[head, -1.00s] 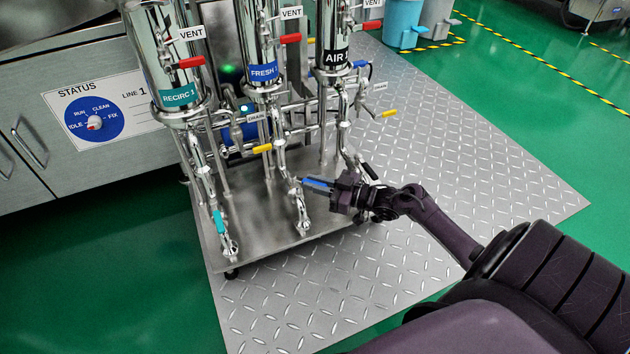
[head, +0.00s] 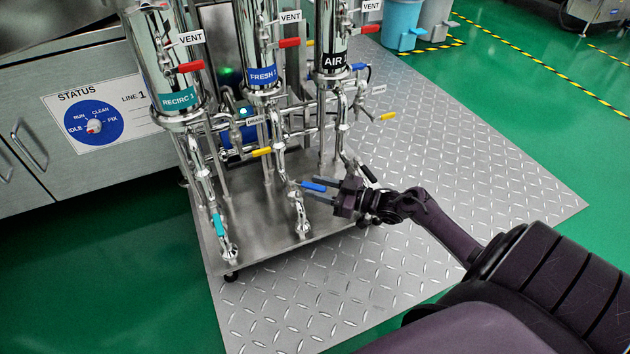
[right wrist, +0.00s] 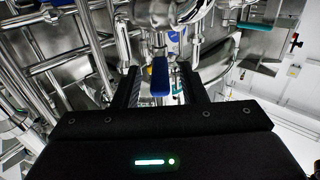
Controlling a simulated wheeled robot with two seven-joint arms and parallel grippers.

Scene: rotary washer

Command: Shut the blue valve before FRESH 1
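The FRESH 1 filter column (head: 263,76) stands in the middle of the rack. Below it, a steel pipe runs down to the base, and the blue valve handle (head: 313,186) sticks out to the right from it, across the pipe. My right gripper (head: 311,189) comes in from the right, open, with one finger on each side of the blue handle. In the right wrist view, the blue handle (right wrist: 160,76) lies between the two spread fingers (right wrist: 160,86), with gaps visible on both sides. My left gripper is not in view.
A teal handle (head: 218,225) is on the RECIRC 1 line to the left. A yellow drain handle (head: 262,152) sits above the blue one. A black handle (head: 368,173) is close above my right gripper.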

